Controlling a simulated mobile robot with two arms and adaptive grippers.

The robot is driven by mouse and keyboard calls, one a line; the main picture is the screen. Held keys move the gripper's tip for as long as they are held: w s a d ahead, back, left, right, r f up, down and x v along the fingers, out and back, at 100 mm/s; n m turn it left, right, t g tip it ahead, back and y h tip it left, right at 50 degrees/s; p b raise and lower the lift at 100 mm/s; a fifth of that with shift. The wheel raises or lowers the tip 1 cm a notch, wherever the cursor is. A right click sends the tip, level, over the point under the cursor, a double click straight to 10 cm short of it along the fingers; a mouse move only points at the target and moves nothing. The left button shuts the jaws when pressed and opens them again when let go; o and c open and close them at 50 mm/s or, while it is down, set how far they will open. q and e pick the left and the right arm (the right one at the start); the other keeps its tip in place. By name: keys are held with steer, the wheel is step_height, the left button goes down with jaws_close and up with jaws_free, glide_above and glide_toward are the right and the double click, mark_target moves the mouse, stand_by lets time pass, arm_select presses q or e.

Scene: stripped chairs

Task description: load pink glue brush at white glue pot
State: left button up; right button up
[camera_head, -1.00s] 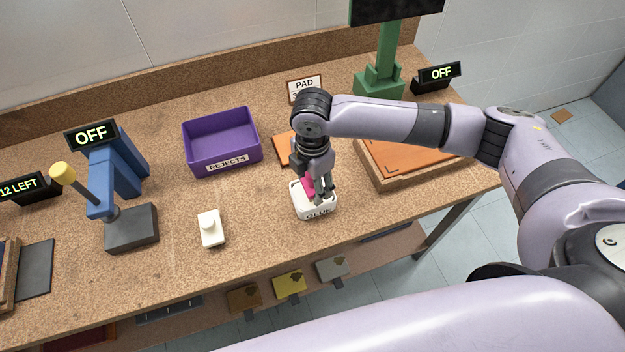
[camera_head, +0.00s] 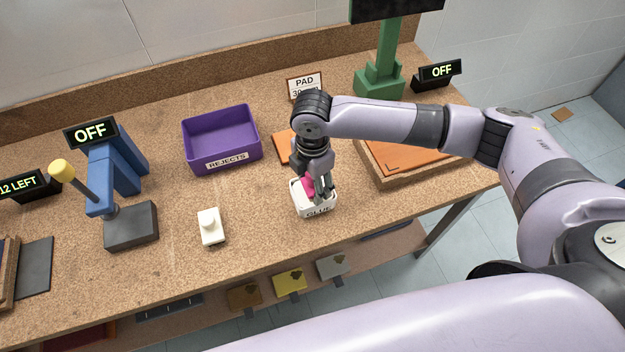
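The white glue pot (camera_head: 319,209), marked GLUE, stands near the front edge of the workbench. My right gripper (camera_head: 320,193) points down at the pot, with its fingers at the rim. The pink glue brush (camera_head: 308,185) shows between the fingers, its lower end at or in the pot's opening. The fingers appear shut on the brush. They hide most of it and the inside of the pot. My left gripper is not in view; only a pale arm link crosses the bottom right.
A purple REJECTS bin (camera_head: 221,139) stands behind left. A white block with a knob (camera_head: 211,227) lies left of the pot. A blue press (camera_head: 122,180) stands further left, a green stand (camera_head: 380,80) at the back. A tray (camera_head: 415,165) with orange sheets is at right.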

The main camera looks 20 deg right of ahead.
steer(key=shift+s+f+p, duration=0.15)
steer(key=shift+p, duration=0.3)
stand_by(1.6)
step_height(320, 180, up, 7)
steer(key=p, duration=0.8)
stand_by(0.8)
